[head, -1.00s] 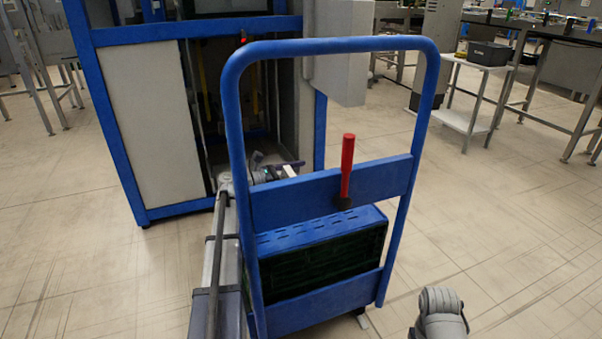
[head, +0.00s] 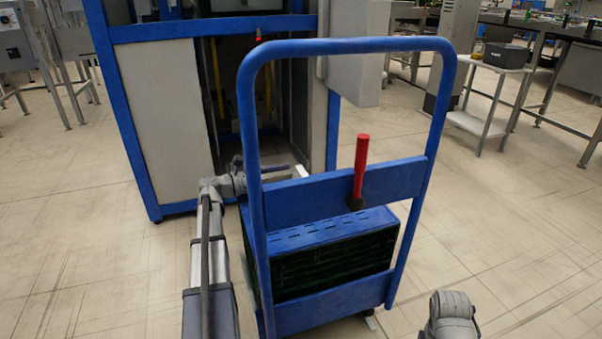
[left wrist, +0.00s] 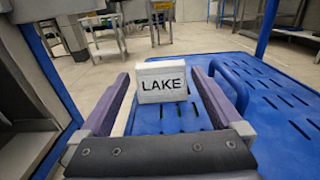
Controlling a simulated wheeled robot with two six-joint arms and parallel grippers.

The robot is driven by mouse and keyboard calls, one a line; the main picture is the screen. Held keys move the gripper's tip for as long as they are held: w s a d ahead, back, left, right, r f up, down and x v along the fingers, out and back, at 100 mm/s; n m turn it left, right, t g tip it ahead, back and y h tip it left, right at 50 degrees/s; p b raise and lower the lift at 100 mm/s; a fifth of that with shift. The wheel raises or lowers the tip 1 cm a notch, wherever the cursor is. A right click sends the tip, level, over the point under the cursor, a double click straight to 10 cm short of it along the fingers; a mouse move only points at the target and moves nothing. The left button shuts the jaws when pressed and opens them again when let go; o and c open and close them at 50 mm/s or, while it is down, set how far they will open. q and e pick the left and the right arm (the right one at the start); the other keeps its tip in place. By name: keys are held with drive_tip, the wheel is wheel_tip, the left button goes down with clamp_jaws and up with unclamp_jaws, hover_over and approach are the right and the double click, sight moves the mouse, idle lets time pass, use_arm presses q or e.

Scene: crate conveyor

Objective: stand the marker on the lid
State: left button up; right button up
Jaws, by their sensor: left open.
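The marker is a small white block with LAKE in black letters. In the left wrist view the marker (left wrist: 162,86) looks upright on the blue slotted lid (left wrist: 262,112); its bottom edge is hard to see. In the head view the lid (head: 318,229) covers the dark crate on a blue trolley. A white bit of the marker (head: 301,171) shows above the trolley's back board. My left gripper (head: 284,174) is open, left of it. In the left wrist view the purple fingers of my left gripper (left wrist: 160,82) lie either side of the marker, with narrow gaps. My right gripper is out of view.
The trolley's blue handle (head: 350,45) rises between the head camera and the marker. A red-handled tool (head: 361,168) sticks up at its board. A blue-framed cabinet (head: 160,110) stands behind on the left. The floor right of the trolley is clear.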

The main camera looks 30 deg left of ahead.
use_arm(q)
drive_tip(key=shift+v, duration=1.4)
drive_tip(key=shift+a, duration=0.1)
